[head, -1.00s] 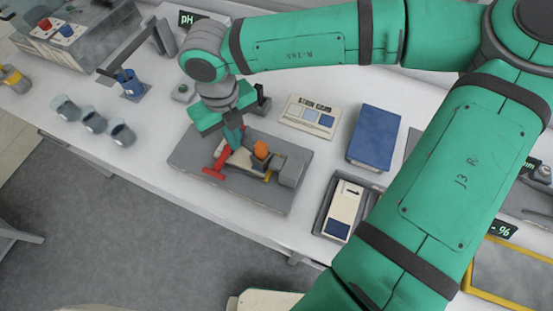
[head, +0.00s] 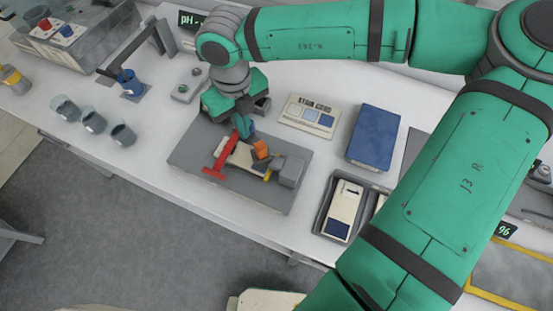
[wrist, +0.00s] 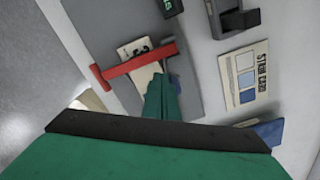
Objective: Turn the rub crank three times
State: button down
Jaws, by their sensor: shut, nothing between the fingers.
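The rub crank is a long red bar (head: 222,153) with a short crosspiece at its near end. It lies on the left part of a grey rub tester plate (head: 190,150), over a cream pad. An orange block (head: 261,149) stands to its right. My gripper (head: 244,131) is shut and empty, with its teal fingers close to the far end of the bar. In the wrist view the red bar (wrist: 130,61) crosses the cream pad, and the shut fingers (wrist: 158,80) are just beside it. I cannot tell whether they touch it.
A cream panel with coloured squares (head: 307,116) and a blue box (head: 375,136) stand to the right. A grey tray with a cream device (head: 344,208) is at the front right. Several grey cups (head: 94,120) and a blue cup (head: 128,82) stand at the left.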

jog(key=shift+w+d, duration=0.2)
jog(key=shift+w, duration=0.15)
jog(key=shift+w+d, duration=0.1)
jog(key=shift+d, duration=0.05)
jog(key=shift+w+d, duration=0.25)
jog(key=shift+d, duration=0.2)
jog(key=shift+w+d, duration=0.2)
jog(key=shift+d, duration=0.35)
jog(key=shift+w+d, duration=0.15)
jog(key=shift+d, duration=0.95)
jog(key=shift+d, duration=0.1)
